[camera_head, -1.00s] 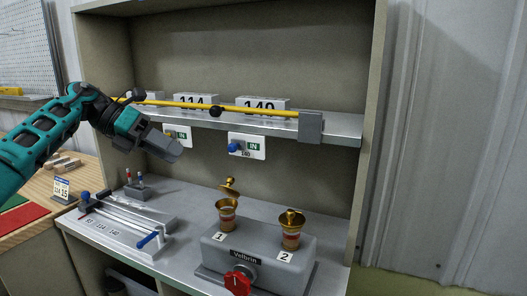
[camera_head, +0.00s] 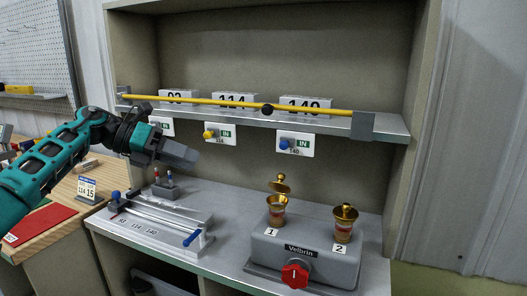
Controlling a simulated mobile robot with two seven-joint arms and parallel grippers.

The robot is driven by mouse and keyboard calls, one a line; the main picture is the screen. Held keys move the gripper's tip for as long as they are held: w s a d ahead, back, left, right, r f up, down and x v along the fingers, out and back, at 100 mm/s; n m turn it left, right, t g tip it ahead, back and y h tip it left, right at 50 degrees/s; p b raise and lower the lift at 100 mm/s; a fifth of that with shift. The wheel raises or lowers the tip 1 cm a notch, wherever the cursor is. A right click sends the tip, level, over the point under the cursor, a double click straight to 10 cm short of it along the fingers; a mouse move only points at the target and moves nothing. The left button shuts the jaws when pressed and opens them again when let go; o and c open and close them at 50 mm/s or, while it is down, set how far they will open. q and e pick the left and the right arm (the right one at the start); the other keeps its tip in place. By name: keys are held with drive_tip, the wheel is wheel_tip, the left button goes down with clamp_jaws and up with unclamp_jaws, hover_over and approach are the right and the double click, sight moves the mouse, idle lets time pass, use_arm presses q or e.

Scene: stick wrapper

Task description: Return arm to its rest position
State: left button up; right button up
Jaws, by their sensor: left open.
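My left arm comes in from the left, teal and black. Its gripper (camera_head: 180,155) is open and empty, in the air in front of the shelf unit's left side, above the slotted metal tray and below the shelf edge. It is apart from the things around it. My right arm and gripper do not show in the head view.
A shelf (camera_head: 390,132) carries number blocks behind a yellow rod (camera_head: 215,101). Tags with coloured knobs hang below. On the counter stand a slotted tray (camera_head: 160,222) and a grey box (camera_head: 310,258) with two brass cups and a red knob. A wooden table (camera_head: 50,232) is left.

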use_arm(q)
drive_tip(key=d+f+n+t+h, duration=0.45)
drive_tip(key=d+n+t, duration=0.3)
drive_tip(key=d, duration=0.35)
drive_tip(key=s+a+f+n+t+y, duration=0.2)
drive_tip(key=s+a+f+n+y, duration=0.55)
drive_tip(key=n, duration=0.65)
drive_tip(key=s+a+f+n+t+y, duration=0.2)
drive_tip(key=s+a+f+n+y, duration=0.2)
drive_tip(key=s+f+n+y, duration=0.65)
drive_tip(key=s+a+f+n+g, duration=0.1)
drive_tip(key=s+f+n+g, duration=0.35)
drive_tip(key=s, duration=0.65)
drive_tip(key=s+a+f+n+g, duration=0.2)
drive_tip(key=s+f+n+g, duration=0.3)
drive_tip(key=s, duration=0.6)
drive_tip(key=w+d+f+t+h, duration=0.2)
drive_tip(key=w+d+f+t, duration=0.1)
drive_tip(key=w+f+t, duration=0.3)
drive_tip(key=shift+w+d+f+m+h, duration=0.25)
drive_tip(key=shift+w+f+m+h, duration=0.15)
drive_tip(key=shift+w+f, duration=0.75)
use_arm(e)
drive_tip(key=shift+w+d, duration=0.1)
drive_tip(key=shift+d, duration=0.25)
